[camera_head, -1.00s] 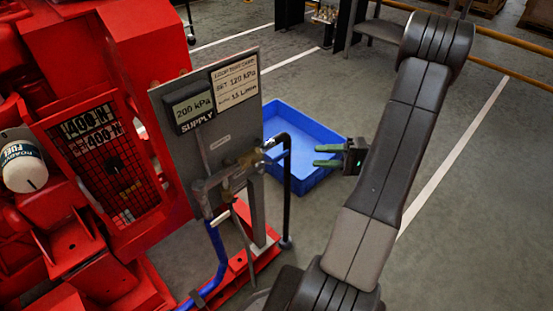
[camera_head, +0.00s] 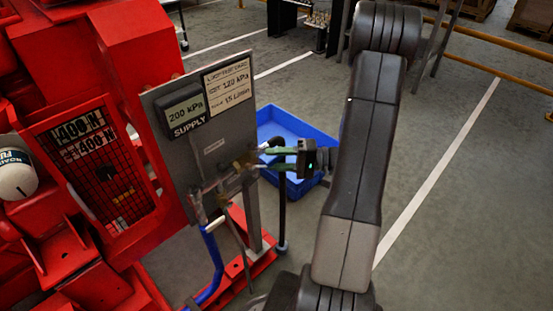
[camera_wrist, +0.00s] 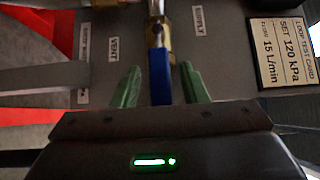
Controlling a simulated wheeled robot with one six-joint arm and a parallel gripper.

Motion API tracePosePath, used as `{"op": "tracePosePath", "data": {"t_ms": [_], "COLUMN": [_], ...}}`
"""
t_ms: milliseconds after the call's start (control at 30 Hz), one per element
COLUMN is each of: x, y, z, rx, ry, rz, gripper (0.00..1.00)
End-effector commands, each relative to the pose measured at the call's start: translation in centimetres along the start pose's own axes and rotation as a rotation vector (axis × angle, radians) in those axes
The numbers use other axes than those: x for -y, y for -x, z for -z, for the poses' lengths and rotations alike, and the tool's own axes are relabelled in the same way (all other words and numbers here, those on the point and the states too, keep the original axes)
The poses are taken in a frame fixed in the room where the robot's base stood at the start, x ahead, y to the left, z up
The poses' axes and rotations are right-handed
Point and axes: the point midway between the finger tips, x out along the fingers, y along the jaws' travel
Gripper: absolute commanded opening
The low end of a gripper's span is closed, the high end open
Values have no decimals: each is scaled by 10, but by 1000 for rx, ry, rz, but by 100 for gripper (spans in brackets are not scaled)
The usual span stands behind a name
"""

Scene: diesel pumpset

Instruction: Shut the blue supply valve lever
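The blue supply valve lever (camera_wrist: 159,78) shows in the wrist view, end toward me, below a brass valve body (camera_wrist: 158,38) near the SUPPLY label (camera_wrist: 200,19). My gripper (camera_wrist: 160,70) is open. One green finger is on each side of the lever, with a gap visible on both sides. In the head view my gripper (camera_head: 262,157) reaches to the brass fitting (camera_head: 244,161) on the grey panel (camera_head: 208,147). There the lever is hard to make out among the fingers and pipes.
The supply display (camera_head: 187,110) reads 200 kPa, beside a loop test card (camera_head: 228,84). A dark upright pipe (camera_head: 282,215) stands close under my gripper. A blue tray (camera_head: 325,145) lies behind it. The red machine (camera_head: 135,50) is at left. A blue hose (camera_head: 216,262) runs below.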

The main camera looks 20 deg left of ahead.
Motion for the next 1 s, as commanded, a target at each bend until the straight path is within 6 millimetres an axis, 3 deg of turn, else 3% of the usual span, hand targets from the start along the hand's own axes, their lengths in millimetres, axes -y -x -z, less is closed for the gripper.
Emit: {"op": "tracePosePath", "data": {"t_ms": [33, 200, 633, 1000], "x": [0, 0, 3, 21], "y": [0, 0, 0, -2], "z": [0, 0, 0, -2], "rx": [0, 0, 0, -1], "ry": [0, 0, 36, 226], "rz": [0, 0, -34, -221], "gripper": [30, 0, 0, 0]}}
